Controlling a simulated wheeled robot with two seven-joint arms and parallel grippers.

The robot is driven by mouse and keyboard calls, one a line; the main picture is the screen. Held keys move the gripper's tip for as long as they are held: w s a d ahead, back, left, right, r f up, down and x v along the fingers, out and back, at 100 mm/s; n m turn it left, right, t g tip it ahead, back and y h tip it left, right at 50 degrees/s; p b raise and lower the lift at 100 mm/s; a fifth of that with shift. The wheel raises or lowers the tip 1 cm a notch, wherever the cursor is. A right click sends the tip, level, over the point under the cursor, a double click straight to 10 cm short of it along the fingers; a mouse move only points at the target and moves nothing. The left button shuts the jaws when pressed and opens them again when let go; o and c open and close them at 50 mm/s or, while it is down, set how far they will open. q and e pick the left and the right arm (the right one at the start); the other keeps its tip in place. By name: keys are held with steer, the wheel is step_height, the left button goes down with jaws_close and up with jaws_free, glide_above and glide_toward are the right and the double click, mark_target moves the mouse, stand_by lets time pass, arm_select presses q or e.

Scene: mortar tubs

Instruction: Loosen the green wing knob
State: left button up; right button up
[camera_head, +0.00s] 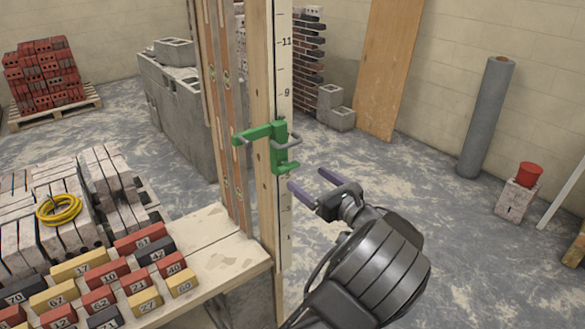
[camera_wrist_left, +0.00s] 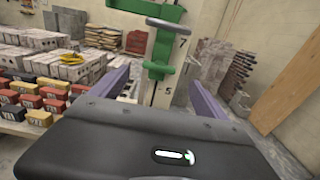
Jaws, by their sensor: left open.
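A green clamp-like fitting (camera_head: 262,132) sits on the upright wooden post with a numbered scale. A grey bar crosses its front. A small green piece at its lower end (camera_head: 285,168) looks like the wing knob; it also shows in the left wrist view (camera_wrist_left: 158,69), between the fingers and beyond them. My left gripper (camera_head: 311,186) is open and empty, with purple fingers pointing toward the post. It is just right of and slightly below the knob in the head view, apart from it. My right gripper is not in view.
A bench (camera_head: 232,262) with numbered red, yellow and dark blocks is at lower left. Grey bricks with a yellow coil (camera_head: 58,210) lie behind it. A grey roll (camera_head: 485,118) and a red bucket (camera_head: 530,174) on a block stand right. Floor right of the post is open.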

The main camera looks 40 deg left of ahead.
mark_target(291, 168)
arm_select(q)
steer(key=shift+a, duration=0.1)
steer(key=p+x, duration=0.1)
steer(key=x, duration=0.6)
steer(key=shift+w+a+f+p, duration=0.1)
steer(key=shift+a+p, duration=0.25)
steer(key=shift+p, duration=0.05)
steer(key=shift+c, duration=0.5)
steer(key=c, duration=1.3)
